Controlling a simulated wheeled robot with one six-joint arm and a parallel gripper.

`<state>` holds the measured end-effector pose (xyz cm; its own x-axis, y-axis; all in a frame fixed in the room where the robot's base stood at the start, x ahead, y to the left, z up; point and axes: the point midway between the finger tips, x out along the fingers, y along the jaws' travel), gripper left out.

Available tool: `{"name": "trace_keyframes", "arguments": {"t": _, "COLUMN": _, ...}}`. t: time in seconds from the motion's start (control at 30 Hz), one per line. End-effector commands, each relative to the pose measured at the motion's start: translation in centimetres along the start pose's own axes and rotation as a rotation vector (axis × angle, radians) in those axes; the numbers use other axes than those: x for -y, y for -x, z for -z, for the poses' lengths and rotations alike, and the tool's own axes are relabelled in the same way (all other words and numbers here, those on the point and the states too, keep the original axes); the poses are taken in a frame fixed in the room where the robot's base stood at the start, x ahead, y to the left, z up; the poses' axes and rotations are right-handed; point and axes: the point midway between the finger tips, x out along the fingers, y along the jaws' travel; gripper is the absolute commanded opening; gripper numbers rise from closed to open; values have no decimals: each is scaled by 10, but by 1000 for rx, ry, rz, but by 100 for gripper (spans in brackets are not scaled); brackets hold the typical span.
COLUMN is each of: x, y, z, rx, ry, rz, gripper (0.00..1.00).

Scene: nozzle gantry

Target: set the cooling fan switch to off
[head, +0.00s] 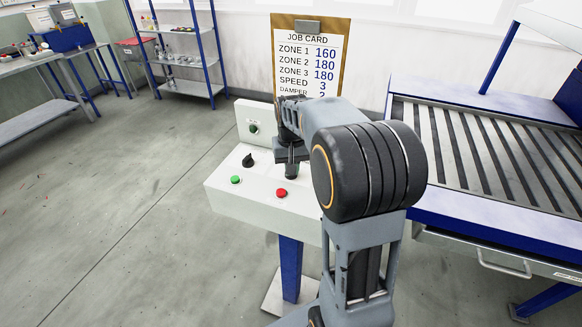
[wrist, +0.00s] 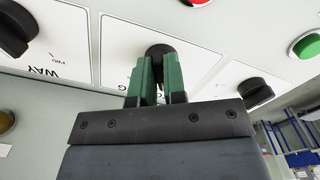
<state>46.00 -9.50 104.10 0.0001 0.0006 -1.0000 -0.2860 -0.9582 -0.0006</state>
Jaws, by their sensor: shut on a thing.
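My gripper (wrist: 158,72) points at the control box face in the wrist view, its two green fingers on either side of a black rotary knob (wrist: 160,49). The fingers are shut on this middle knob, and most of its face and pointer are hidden. The label of its white plate (wrist: 118,60) is mostly covered, so I cannot read whether this is the cooling fan switch or its setting. In the head view my gripper (head: 291,172) is over the control box (head: 225,193), and my arm hides the box's right part.
In the wrist view, another black knob (wrist: 14,30) sits at left by the word WAY, and one (wrist: 250,92) at right. A red button (wrist: 196,2) and green button (wrist: 306,45) are near. A job card (head: 310,60) stands behind; a roller conveyor (head: 480,150) is right.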

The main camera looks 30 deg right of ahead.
Motion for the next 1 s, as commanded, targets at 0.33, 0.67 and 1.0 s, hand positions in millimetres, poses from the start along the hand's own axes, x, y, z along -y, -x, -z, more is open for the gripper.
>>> {"name": "trace_keyframes", "arguments": {"t": 0.33, "x": 0, "y": 0, "z": 0, "rx": 0, "ry": 3, "rz": -1, "gripper": 20}}
{"name": "trace_keyframes", "arguments": {"t": 0.67, "x": 0, "y": 0, "z": 0, "rx": 0, "ry": 1, "rz": -1, "gripper": 37}}
{"name": "trace_keyframes", "arguments": {"t": 1.0, "x": 0, "y": 29, "z": 1, "rx": -5, "ry": 1, "rz": 0, "gripper": 37}}
